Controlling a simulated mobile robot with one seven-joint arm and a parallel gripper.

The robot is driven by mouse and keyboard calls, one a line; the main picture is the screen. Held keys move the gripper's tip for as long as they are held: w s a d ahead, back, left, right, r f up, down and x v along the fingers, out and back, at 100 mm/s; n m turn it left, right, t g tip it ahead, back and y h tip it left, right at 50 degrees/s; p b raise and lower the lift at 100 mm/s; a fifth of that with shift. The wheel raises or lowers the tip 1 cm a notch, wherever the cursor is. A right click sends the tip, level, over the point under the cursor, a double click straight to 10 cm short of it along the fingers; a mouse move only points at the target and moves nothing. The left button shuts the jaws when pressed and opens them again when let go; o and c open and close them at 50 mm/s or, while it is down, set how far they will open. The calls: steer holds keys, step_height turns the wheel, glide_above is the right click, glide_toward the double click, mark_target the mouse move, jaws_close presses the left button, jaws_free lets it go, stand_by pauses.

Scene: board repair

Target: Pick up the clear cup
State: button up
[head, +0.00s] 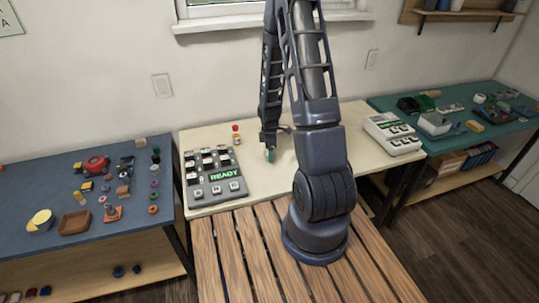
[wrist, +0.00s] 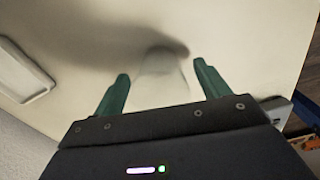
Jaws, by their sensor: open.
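The clear cup (wrist: 163,82) shows faintly in the wrist view as a pale see-through shape on the cream table. It lies between the two green fingers of my gripper (wrist: 161,70), with a gap on each side. My gripper is open and holds nothing. In the head view my gripper (head: 270,155) points down low over the cream table. I cannot make out the cup clearly there; it is probably hidden by the gripper and arm.
A grey panel with a READY display (head: 217,176) stands on the cream table (head: 250,196), left of my gripper. A small red and orange piece (head: 236,134) stands close by. A white keyed device (head: 392,134) stands at the right end. Blue and teal side tables hold many small parts.

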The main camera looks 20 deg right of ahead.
steer(key=shift+f, duration=0.3)
steer(key=c, duration=1)
steer(key=shift+r, duration=0.1)
